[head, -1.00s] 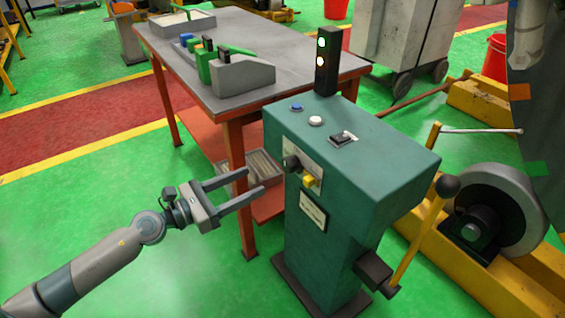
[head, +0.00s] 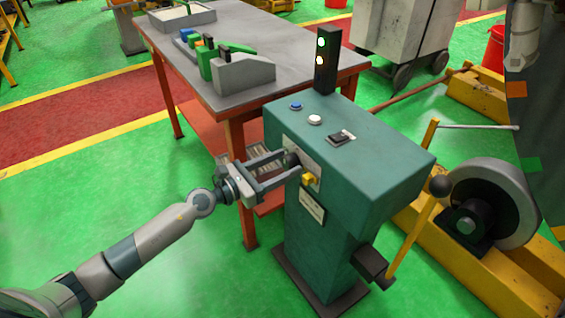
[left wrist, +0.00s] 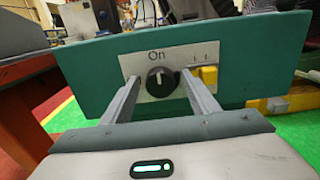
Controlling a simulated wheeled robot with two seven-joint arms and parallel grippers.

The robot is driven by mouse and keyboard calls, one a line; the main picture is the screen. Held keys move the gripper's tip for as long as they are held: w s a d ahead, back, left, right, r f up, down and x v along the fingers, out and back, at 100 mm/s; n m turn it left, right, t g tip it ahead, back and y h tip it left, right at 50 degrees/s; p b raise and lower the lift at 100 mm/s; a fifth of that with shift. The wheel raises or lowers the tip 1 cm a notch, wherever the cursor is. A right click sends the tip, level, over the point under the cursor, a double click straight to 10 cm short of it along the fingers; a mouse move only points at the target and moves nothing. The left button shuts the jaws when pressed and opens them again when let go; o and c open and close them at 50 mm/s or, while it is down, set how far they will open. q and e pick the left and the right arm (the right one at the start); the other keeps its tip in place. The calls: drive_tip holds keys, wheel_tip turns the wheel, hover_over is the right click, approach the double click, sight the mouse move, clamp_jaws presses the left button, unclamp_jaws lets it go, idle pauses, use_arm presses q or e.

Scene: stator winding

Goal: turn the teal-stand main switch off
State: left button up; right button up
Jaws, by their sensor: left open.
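The teal stand (head: 345,170) stands upright in the middle of the head view. On its front face is a light plate with a black rotary knob (left wrist: 161,81) marked "On" above it; it also shows in the head view (head: 292,160). A yellow switch (left wrist: 209,75) sits to the right of the knob, also in the head view (head: 309,179). My left gripper (head: 292,168) is open at the front face, its fingers on either side of the knob. In the left wrist view the knob shows between the open fingers (left wrist: 158,88). My right gripper is not seen.
The stand's top carries a blue button (head: 295,106), a white button (head: 315,119), a black rocker (head: 342,137) and a lit signal tower (head: 326,60). A grey table (head: 290,40) stands behind left. A yellow lever (head: 412,240) is at the right.

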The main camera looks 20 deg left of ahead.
use_arm(q)
drive_tip(key=c, duration=1.1)
drive_tip(key=shift+o, duration=0.2)
